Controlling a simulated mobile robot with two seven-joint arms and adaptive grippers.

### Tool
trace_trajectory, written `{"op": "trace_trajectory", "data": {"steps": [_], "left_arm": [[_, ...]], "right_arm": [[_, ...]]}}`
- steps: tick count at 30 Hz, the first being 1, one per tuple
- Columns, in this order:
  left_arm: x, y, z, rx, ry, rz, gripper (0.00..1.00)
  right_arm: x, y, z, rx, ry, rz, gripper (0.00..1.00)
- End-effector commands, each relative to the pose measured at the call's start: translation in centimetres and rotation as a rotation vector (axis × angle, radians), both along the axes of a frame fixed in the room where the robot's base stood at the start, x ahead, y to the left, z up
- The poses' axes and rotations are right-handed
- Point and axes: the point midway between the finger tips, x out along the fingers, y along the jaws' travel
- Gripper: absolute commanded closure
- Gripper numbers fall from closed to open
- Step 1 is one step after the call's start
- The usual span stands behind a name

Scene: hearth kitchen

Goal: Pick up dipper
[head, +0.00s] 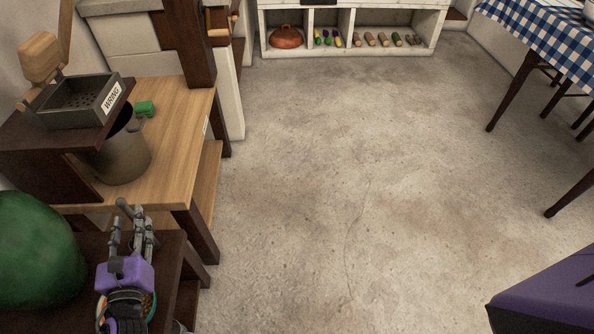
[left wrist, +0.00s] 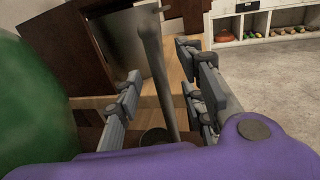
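The dipper is a grey metal tool with a long handle (left wrist: 153,55) standing upright in the left wrist view. A dark round part, perhaps its bowl (left wrist: 152,137), shows low down there. In the head view only the top of the handle (head: 124,207) shows by my fingers. My left gripper (head: 131,235) is over the dark low stand at lower left. In the left wrist view the gripper (left wrist: 163,85) is open, with fingers on both sides of the handle and visible gaps. My right gripper is not in view.
A large green rounded object (head: 38,250) stands close left of my left gripper. Ahead are a wooden table (head: 178,160), a grey metal pot (head: 122,158) and a grey box labelled "WRING" (head: 85,103). The concrete floor (head: 330,180) is clear.

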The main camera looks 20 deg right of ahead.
Motion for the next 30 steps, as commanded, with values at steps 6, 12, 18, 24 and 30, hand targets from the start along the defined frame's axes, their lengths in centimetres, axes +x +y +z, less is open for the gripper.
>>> {"op": "trace_trajectory", "data": {"steps": [6, 12, 18, 24, 30], "left_arm": [[2.9, -0.2, 0.3, -0.001, 0.000, 0.000, 0.64], [3.3, -0.3, 0.3, -0.002, 0.000, 0.001, 0.64], [3.2, -0.3, 0.3, -0.002, 0.000, 0.001, 0.79], [3.2, -0.3, 0.3, -0.002, 0.000, 0.001, 1.00], [3.2, -0.3, 0.3, -0.002, -0.001, 0.000, 1.00]], "right_arm": [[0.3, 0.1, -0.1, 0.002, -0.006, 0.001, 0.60], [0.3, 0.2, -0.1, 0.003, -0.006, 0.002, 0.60], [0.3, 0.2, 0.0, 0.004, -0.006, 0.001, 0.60], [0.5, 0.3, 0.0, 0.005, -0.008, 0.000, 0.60], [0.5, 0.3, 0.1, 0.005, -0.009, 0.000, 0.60]]}}
